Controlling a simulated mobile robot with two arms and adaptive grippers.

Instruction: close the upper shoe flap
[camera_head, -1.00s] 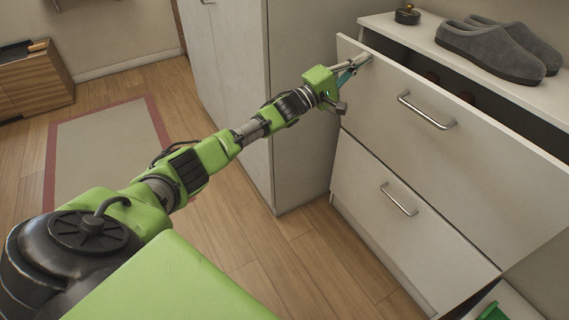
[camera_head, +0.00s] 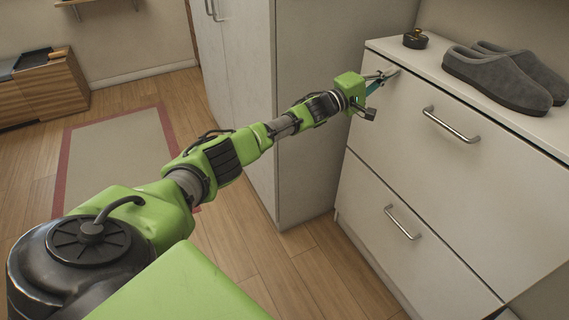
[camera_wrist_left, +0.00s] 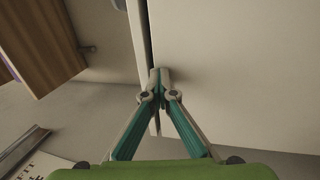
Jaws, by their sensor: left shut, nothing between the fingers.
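The upper shoe flap (camera_head: 465,150) is the white front with a metal bar handle (camera_head: 451,125) in the head view. Its top edge sits against the cabinet, with no wide gap showing there. My left gripper (camera_head: 391,73) is shut and empty, its fingertips at the flap's upper left corner. In the left wrist view the shut fingertips (camera_wrist_left: 160,74) are at a white panel, beside a narrow dark gap; whether they touch it is hard to tell. My right gripper is not in view.
The lower flap (camera_head: 400,240) looks closed. Grey slippers (camera_head: 498,80) and a small dark pot (camera_head: 415,39) stand on the cabinet top. A tall cabinet (camera_head: 320,100) stands to the left. Wooden floor and a rug (camera_head: 118,160) lie clear further left.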

